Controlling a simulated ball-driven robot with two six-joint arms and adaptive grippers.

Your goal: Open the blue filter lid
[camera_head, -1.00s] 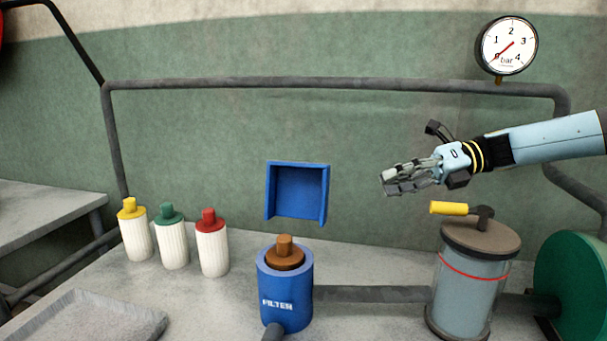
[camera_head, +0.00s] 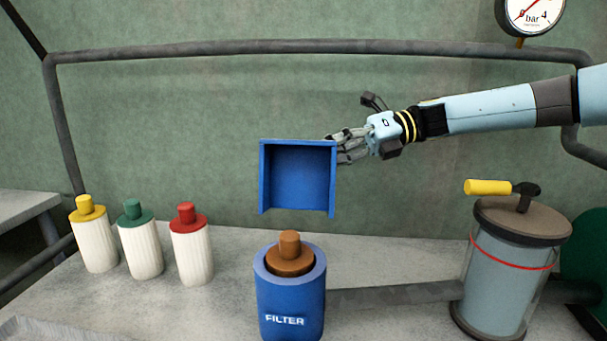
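The blue filter (camera_head: 290,300) is an upright cylinder marked FILTER on the table, near the bottom centre. A brown knobbed cap (camera_head: 290,258) sits in its top, inside the blue rim. My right gripper (camera_head: 342,147) is above and to the right of the filter, well apart from it. Its fingers are at the upper right edge of a blue open-fronted box (camera_head: 298,178), and whether they touch it I cannot tell. The fingertips are small and partly overlap the box, so their opening is unclear. My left gripper is not in view.
The blue box is right above the filter, in front of the green wall. White bottles with yellow (camera_head: 95,235), green (camera_head: 139,238) and red (camera_head: 190,245) caps stand at left. A glass canister (camera_head: 500,280) with a yellow handle (camera_head: 488,187) stands at right. A grey pipe (camera_head: 390,297) runs between filter and canister.

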